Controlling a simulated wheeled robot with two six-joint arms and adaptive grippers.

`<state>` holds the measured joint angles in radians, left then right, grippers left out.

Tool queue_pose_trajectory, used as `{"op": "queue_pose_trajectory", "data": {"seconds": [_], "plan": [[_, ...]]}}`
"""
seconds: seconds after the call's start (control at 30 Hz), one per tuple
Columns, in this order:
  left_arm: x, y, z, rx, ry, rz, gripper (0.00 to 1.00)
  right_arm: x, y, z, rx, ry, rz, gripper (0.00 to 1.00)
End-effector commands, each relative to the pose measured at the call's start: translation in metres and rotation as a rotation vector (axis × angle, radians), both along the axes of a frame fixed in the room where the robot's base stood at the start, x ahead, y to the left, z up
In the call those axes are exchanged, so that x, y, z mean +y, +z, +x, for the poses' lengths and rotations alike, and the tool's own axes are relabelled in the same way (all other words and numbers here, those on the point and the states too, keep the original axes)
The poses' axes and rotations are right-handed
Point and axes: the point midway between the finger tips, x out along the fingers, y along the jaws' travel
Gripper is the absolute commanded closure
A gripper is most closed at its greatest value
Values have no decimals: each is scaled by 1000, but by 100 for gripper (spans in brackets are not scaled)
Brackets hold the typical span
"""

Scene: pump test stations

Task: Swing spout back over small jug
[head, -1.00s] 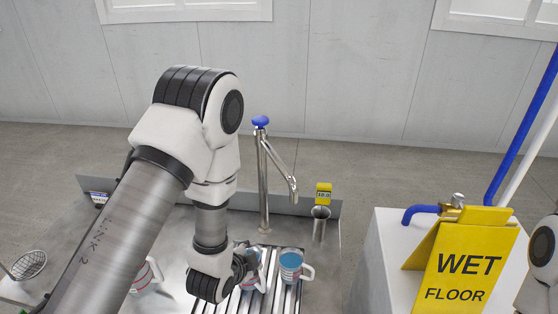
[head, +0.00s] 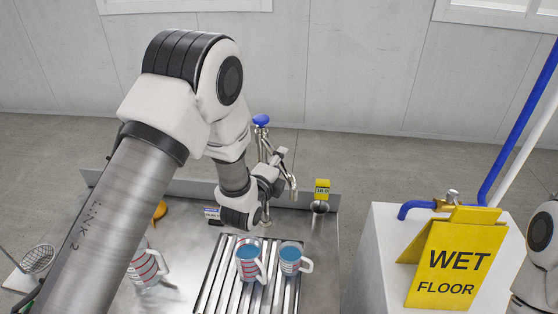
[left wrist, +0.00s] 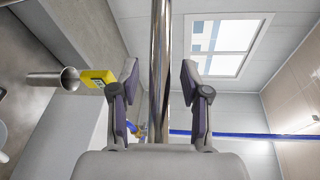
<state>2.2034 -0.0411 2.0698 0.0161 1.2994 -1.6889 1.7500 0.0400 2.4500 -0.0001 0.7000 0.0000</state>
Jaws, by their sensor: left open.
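The chrome spout with a blue knob (head: 261,120) stands behind the slatted grate. Its arm slopes down to the right, with its tip (head: 293,190) behind the jugs. My left gripper (head: 276,163) is open at the spout, partly hiding it. In the left wrist view, a chrome tube (left wrist: 160,75) runs between the open fingers (left wrist: 160,90), with gaps on both sides. Two striped jugs with blue contents stand on the grate: the left jug (head: 249,265) and right jug (head: 290,258). My right gripper is out of view.
Another striped jug (head: 145,268) stands left of the grate (head: 222,275), partly behind my left arm. A metal tube holder (head: 320,207) with a yellow display (head: 322,188) is right of the spout. A yellow wet floor sign (head: 452,262) stands farther right.

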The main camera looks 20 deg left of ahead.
Motion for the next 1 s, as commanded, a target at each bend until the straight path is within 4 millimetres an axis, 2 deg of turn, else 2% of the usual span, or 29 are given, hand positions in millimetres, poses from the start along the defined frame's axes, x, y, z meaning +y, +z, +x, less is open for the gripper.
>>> {"op": "queue_pose_trajectory", "data": {"seconds": [0.03, 0.07, 0.1, 0.17, 0.2, 0.57, 1.0], "plan": [[0, 0, 0, 0, 0, 0, 54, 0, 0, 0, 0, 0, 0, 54], [0, 0, 0, 0, 0, 0, 61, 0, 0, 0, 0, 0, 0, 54], [0, 0, 0, 0, 0, 0, 75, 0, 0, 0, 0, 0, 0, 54], [0, 0, 0, 0, 0, 0, 96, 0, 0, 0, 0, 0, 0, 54], [0, 0, 0, 0, 0, -1, 100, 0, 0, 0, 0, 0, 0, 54], [3, -1, -3, 1, -21, -2, 100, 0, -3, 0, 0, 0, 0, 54], [33, -1, -21, -1, -260, -7, 100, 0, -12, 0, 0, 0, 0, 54]]}}
